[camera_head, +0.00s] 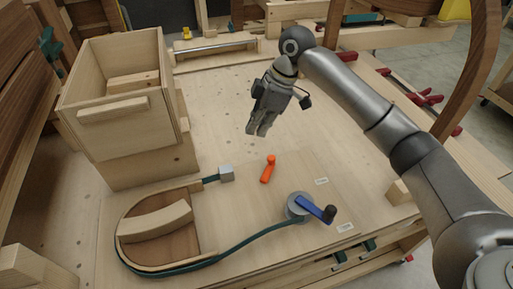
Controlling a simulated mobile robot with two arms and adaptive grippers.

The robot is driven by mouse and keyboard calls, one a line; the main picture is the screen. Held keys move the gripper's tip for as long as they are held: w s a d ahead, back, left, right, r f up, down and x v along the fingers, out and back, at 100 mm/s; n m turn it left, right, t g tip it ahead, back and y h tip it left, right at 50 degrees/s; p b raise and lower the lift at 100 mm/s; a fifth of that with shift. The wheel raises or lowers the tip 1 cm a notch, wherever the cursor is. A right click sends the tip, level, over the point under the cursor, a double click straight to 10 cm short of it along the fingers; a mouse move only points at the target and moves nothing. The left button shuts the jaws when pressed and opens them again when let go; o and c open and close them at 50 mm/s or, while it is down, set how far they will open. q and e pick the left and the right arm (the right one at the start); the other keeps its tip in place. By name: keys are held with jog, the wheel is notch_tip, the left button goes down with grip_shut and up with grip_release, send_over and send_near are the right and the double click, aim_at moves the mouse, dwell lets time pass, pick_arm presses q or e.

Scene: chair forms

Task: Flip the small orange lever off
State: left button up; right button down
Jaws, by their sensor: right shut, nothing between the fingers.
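The small orange lever (268,169) is mounted on the wooden board (225,200) near the middle of the head view. Its knob end points away from me and slightly right. My right gripper (257,130) hangs above the board, beyond the lever and a little to its left in the picture. Its fingers are shut, empty and point down. It appears apart from the lever. My left gripper is not in view.
A blue crank (316,209) with a black knob sits right of the lever on a grey hub. A green strap (240,244) runs from it around a curved wooden form (155,222). A wooden box (125,95) stands at the left. Red clamps (425,98) line the right.

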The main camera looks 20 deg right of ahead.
aim_at(268, 168)
jog(key=p+x, duration=0.3)
jog(key=x, duration=0.6)
jog(key=shift+a+f, duration=0.15)
jog(key=shift+f, duration=0.1)
jog(key=d, duration=0.1)
jog(key=d+p, duration=0.1)
jog(key=d, duration=0.1)
jog(key=shift+s+d+f+p, duration=0.2)
jog(key=shift+s+p, duration=0.05)
jog(key=shift+p, duration=0.1)
jog(key=shift+s+d+f, duration=0.1)
jog(key=shift+s+d, duration=0.05)
jog(key=shift+d, duration=0.2)
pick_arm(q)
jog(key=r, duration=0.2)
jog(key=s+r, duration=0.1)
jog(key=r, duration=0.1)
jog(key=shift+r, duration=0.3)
pick_arm(e)
jog(key=shift+a, duration=0.1)
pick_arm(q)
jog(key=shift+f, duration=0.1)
